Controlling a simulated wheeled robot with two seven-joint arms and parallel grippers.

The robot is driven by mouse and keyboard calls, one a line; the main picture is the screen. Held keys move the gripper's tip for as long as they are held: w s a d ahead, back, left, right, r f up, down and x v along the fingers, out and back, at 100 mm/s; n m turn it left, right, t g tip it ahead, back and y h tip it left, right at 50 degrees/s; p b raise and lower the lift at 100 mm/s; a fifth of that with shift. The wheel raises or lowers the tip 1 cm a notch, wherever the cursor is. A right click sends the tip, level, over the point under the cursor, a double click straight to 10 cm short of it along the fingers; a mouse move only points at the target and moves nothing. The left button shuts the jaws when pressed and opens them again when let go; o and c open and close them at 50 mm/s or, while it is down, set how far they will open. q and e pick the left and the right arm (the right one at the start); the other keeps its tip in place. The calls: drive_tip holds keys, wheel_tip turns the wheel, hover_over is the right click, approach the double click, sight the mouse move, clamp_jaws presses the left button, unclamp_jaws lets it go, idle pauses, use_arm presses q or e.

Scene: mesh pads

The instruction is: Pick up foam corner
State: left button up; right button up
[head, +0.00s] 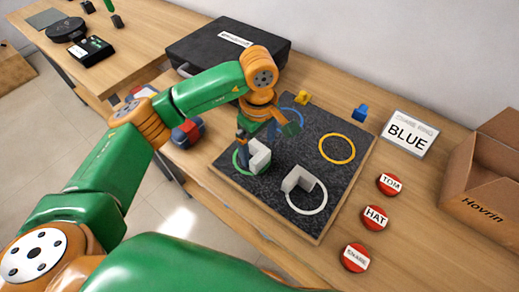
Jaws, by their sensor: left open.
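Two pale L-shaped foam corners stand on a dark mesh pad (318,118). One foam corner (259,160) stands at the green ring (237,160), just below my left gripper. The other foam corner (297,180) stands at the upper left edge of the white ring (319,205). My left gripper (266,138) points down over the pad, with its fingers apart. I cannot tell whether a finger touches the nearer corner. The gripper and wrist partly hide the blue ring (296,115). My right gripper is not in view.
A yellow piece (302,97) and a blue piece (360,113) stand behind the pad. A black case (215,48) is at the back. A BLUE sign (409,133), red buttons (375,218) and a cardboard box (485,180) are on the right. The yellow ring (337,149) is empty.

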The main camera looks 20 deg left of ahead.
sight(259, 155)
use_arm(q)
wheel_tip(259, 155, down, 5)
drive_tip(key=shift+r+p, duration=0.15)
drive_tip(key=shift+p, duration=0.45)
drive_tip(key=shift+d, duration=0.1)
drive_tip(key=c, duration=1.2)
drive_tip(key=shift+r, duration=0.1)
drive_tip(key=shift+c, duration=0.2)
